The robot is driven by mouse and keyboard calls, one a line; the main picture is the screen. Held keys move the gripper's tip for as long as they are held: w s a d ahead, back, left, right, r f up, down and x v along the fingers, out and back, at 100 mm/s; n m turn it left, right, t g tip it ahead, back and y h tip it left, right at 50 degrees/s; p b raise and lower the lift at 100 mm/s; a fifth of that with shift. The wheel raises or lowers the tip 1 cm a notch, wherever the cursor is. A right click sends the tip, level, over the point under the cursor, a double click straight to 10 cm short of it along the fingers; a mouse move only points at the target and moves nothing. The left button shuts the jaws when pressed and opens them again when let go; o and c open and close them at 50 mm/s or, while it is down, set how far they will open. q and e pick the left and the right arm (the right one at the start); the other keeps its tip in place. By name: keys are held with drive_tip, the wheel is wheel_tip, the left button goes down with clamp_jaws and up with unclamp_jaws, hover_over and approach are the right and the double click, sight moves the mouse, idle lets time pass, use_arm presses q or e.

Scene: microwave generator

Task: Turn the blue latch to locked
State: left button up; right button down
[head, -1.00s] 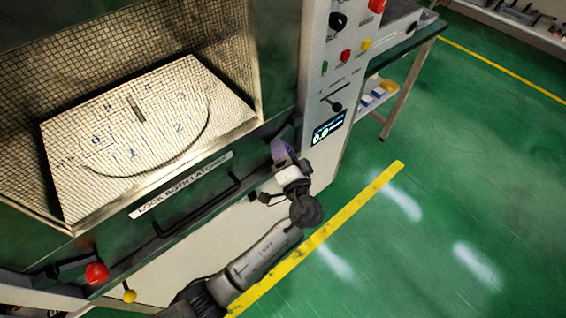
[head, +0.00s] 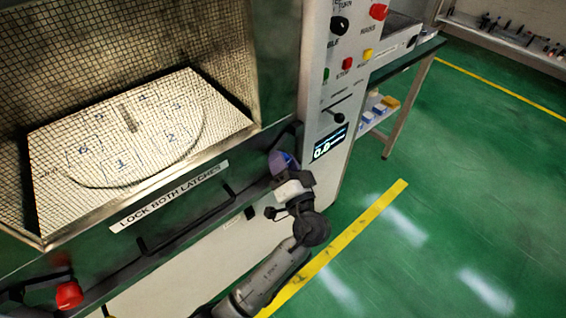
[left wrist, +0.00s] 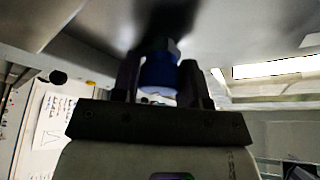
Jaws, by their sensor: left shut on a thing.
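The blue latch (head: 281,163) sits at the right end of the dark front door bar, beside the control panel. In the head view it is partly hidden by my left gripper (head: 287,174), which is shut on it from the front. In the left wrist view the blue latch knob (left wrist: 159,75) sits between the two dark fingers of the left gripper (left wrist: 158,82). Which way the latch points is hard to tell. My right gripper is not in view.
A red knob (head: 69,296) stands at the bar's left end. A dark door handle (head: 185,228) runs below the "LOCK BOTH LATCHES" label (head: 168,197). The control panel (head: 343,75) rises to the right. Green floor (head: 470,190) is open beyond it.

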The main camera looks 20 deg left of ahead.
use_arm(q)
drive_tip(key=o, duration=0.5)
drive_tip(key=shift+a, duration=0.1)
drive_tip(key=o, duration=0.4)
drive_tip(key=shift+w+r, duration=0.1)
drive_tip(key=shift+w, duration=0.05)
drive_tip(key=p+v, duration=0.2)
drive_tip(key=v, duration=1.2)
